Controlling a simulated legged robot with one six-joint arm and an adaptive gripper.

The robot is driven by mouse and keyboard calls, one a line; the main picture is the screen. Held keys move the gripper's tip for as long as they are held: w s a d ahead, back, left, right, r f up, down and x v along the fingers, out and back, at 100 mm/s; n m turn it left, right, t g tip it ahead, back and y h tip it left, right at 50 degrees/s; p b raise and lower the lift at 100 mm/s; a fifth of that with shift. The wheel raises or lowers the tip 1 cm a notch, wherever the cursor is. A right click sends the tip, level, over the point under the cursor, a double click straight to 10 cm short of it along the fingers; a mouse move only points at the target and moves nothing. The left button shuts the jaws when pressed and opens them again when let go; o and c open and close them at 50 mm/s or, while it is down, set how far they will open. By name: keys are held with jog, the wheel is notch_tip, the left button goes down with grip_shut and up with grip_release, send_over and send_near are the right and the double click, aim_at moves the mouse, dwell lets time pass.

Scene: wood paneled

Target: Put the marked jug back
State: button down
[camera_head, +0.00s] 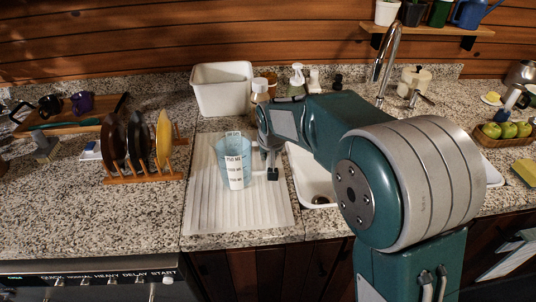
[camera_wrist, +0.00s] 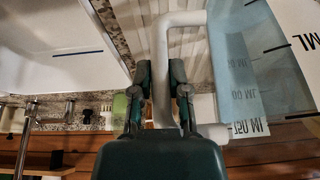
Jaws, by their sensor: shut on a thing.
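The marked jug (camera_head: 233,163) is pale blue and see-through, with a white strip of dark volume marks. It stands upright over the ribbed white drainboard (camera_head: 215,213); I cannot tell whether its base touches it. My gripper (camera_head: 271,168) is at the jug's right side in the head view. In the wrist view my gripper (camera_wrist: 161,78) is shut on the jug's white handle (camera_wrist: 161,45), with a finger on each side. The jug's marked wall (camera_wrist: 252,65) fills the right of that view.
A white basin (camera_head: 221,91) and bottles stand behind the drainboard. A wooden rack (camera_head: 145,176) with plates is to the left. The sink (camera_head: 316,185) and tap (camera_head: 388,55) are to the right, partly hidden by my arm. The drainboard's front is clear.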

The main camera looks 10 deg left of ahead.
jog(key=c, duration=0.6)
grip_release()
jog(key=shift+d, duration=0.15)
jog(key=shift+a, duration=0.2)
jog(key=shift+s+r, duration=0.1)
jog(key=shift+r, duration=0.25)
jog(key=v, duration=1.1)
jog(key=shift+s+d+r, duration=0.1)
jog(key=shift+s+r, duration=0.05)
jog(key=shift+s, duration=0.05)
